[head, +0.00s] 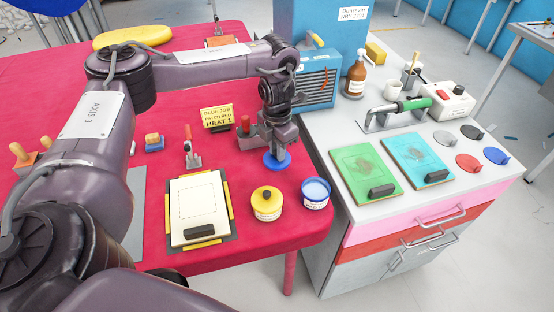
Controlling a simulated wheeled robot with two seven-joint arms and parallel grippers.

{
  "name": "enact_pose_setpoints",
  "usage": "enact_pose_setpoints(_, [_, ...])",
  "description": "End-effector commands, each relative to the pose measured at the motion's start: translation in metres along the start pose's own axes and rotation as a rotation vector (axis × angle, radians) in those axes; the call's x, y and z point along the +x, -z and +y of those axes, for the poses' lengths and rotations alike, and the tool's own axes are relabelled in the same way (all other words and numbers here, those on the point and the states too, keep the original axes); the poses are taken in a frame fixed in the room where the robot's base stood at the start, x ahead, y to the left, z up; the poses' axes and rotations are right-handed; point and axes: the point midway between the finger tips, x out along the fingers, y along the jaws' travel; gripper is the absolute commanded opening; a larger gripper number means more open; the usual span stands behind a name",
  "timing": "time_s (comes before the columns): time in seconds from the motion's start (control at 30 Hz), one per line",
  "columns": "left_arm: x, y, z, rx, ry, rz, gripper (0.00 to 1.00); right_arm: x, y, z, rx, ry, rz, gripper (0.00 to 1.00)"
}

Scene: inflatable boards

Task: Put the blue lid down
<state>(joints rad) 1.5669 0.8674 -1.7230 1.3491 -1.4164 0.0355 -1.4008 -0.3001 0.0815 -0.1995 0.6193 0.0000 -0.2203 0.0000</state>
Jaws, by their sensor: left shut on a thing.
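The blue lid (272,163) is a round blue disc under my left gripper (277,147), near the right edge of the red table (285,232). My left gripper points down and is shut on the lid; the fingers cover its top. I cannot tell whether the lid touches the table or hangs just above it. A blue-and-white tub (316,196) stands in front and to the right, with pale blue contents showing and no lid on it. My right gripper is not in view.
A yellow tub (267,206) with a dark knob stands left of the blue one. Left of it is a cream board (197,206) in a yellow-edged frame. A yellow sign (217,118) stands behind. The white bench (353,203) at right holds boards, a bottle, a heat tool and several coloured discs.

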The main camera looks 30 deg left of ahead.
Motion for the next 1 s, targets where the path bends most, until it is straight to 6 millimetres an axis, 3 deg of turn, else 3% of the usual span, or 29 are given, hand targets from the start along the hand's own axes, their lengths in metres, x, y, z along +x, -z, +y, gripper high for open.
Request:
enact_pose_setpoints(0.2, [0.032, 0.001, 0.000, -0.001, 0.000, 0.004, 0.00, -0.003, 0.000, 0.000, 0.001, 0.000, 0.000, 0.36])
enact_pose_setpoints(0.63, [0.040, 0.001, 0.000, 0.000, 0.001, 0.003, 0.00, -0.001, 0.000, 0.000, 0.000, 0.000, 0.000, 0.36])
enact_pose_setpoints(0.67, [0.040, 0.001, 0.000, 0.000, 0.001, 0.002, 0.21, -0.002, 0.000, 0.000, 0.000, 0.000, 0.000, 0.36])
enact_pose_setpoints(0.8, [0.039, 0.001, 0.000, 0.000, 0.000, 0.003, 0.39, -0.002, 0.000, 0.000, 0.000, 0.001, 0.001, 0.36])
enact_pose_setpoints(1.0, [0.039, 0.001, 0.000, 0.000, 0.000, 0.003, 0.40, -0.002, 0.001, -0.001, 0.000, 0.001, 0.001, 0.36])
